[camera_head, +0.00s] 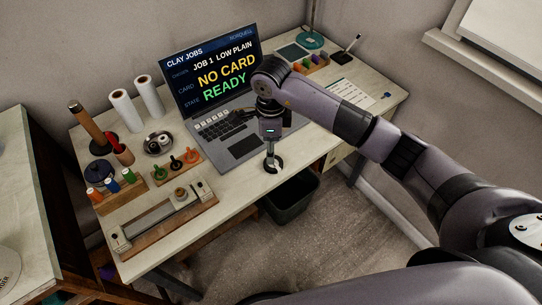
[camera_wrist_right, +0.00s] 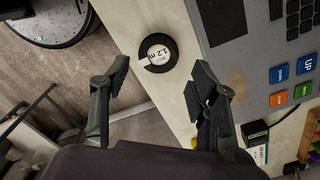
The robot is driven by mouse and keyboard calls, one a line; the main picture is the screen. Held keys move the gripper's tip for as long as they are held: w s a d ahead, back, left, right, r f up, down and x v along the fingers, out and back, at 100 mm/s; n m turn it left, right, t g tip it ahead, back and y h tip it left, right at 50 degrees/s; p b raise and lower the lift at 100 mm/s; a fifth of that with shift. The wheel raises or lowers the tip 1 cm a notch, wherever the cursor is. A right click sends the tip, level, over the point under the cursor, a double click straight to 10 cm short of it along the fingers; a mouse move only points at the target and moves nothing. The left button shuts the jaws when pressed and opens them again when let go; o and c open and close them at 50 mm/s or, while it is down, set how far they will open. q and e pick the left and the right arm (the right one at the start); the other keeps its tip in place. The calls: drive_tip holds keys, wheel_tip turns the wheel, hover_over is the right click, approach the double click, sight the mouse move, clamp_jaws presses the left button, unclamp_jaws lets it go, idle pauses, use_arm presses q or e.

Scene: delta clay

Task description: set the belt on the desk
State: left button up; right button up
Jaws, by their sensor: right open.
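A small round black coil with a white label reading "1.2 m" (camera_wrist_right: 157,52), which I take to be the belt, lies near the front edge of the pale desk (camera_head: 235,182). In the head view the coil (camera_head: 273,164) is in front of the laptop, partly hidden by my right gripper (camera_head: 271,152). My right gripper points down over it. In the right wrist view the gripper (camera_wrist_right: 162,73) is open, with the coil seen beyond the gap between its fingers, and it holds nothing. My left gripper is out of view.
A laptop (camera_head: 240,146) reads "NO CARD READY". A wooden rack with a metal bar (camera_head: 160,222), a row of coloured pegs (camera_head: 178,165) and white rolls (camera_head: 147,96) stand at the left. A dark bin (camera_head: 291,200) is below the front edge. A paper (camera_head: 350,92) lies at the right.

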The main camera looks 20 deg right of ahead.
drive_tip(key=shift+r+b, duration=0.3)
drive_tip(key=shift+r, duration=2.5)
